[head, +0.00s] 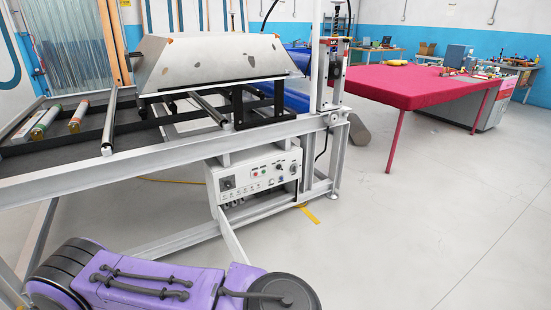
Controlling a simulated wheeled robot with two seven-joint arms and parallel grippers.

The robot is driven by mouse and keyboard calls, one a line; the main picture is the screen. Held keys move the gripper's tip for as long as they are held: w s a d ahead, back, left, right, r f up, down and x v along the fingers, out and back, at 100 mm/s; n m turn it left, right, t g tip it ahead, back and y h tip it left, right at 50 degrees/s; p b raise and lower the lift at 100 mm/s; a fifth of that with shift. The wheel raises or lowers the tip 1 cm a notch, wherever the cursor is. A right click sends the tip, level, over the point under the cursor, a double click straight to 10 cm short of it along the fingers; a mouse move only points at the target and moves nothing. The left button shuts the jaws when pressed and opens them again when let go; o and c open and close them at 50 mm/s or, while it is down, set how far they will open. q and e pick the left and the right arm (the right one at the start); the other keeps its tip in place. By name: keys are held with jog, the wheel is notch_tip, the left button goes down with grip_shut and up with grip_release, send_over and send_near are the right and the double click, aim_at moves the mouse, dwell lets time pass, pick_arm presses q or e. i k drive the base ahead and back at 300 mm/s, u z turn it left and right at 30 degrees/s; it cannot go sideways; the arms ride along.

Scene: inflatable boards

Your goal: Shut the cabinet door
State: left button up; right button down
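No cabinet with a clearly open door can be made out in the head view. A grey cabinet-like unit (492,114) stands at the right, partly hidden behind the red-covered table; I cannot tell whether it has a door. A white control box (230,183) with buttons and sockets sits under the metal machine frame; no open door shows on it. Neither my left nor my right gripper is in view.
A grey metal frame (60,172) with rollers fills the left and middle, carrying a large metal hopper (215,62). A red-covered table (405,88) stands at the right. The light grey floor (440,220) at the front right is clear.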

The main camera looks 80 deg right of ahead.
aim_at(238, 253)
jog(key=z, duration=2.3)
jog(key=k, duration=0.65)
jog(key=u, duration=0.65)
jog(key=i, duration=1.5)
jog(key=z, duration=0.85)
